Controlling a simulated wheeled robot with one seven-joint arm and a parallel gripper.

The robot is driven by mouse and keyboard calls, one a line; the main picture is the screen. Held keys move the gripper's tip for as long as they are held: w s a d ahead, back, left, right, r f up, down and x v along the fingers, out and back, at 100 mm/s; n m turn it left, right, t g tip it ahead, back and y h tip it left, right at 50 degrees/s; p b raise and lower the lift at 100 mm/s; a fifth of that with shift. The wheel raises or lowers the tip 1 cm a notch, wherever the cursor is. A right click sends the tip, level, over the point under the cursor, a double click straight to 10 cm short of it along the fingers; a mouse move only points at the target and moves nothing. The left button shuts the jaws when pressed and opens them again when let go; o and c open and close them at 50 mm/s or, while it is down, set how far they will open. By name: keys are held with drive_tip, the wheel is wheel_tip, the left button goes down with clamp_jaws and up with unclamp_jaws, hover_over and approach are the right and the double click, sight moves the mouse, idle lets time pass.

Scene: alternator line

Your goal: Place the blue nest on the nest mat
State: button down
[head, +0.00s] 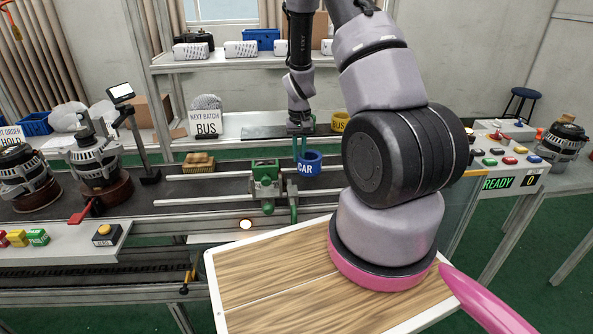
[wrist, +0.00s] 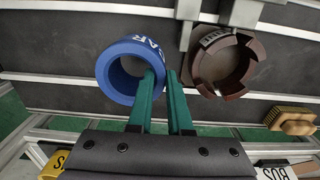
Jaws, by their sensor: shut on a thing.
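The blue nest (head: 312,168), a ring marked CAR, hangs from my gripper (head: 300,153) over the dark belt. It also shows in the wrist view (wrist: 108,78), where my gripper's green fingers (wrist: 161,75) are shut on its wall, one inside the ring and one outside. Whether the nest touches the belt is hard to tell. A dark flat mat (head: 265,132), seemingly the nest mat, lies on the bench behind the belt. A yellow nest (head: 340,122) marked BUS is at its right end; it is partly visible in the wrist view (wrist: 55,165).
A brown notched nest (wrist: 222,92) sits beside the blue one in the wrist view. A wooden brush (head: 199,162) lies on the belt. A green clamp (head: 265,172) stands left of the blue nest. A NEXT BATCH BUS sign (head: 207,123) stands left of the mat.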

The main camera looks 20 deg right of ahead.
sight(299, 167)
drive_tip(key=shift+f, duration=2.5)
drive_tip(key=shift+f, duration=0.1)
drive_tip(key=c, duration=0.8)
unclamp_jaws()
drive_tip(key=shift+f, duration=0.1)
drive_tip(key=shift+c, duration=0.2)
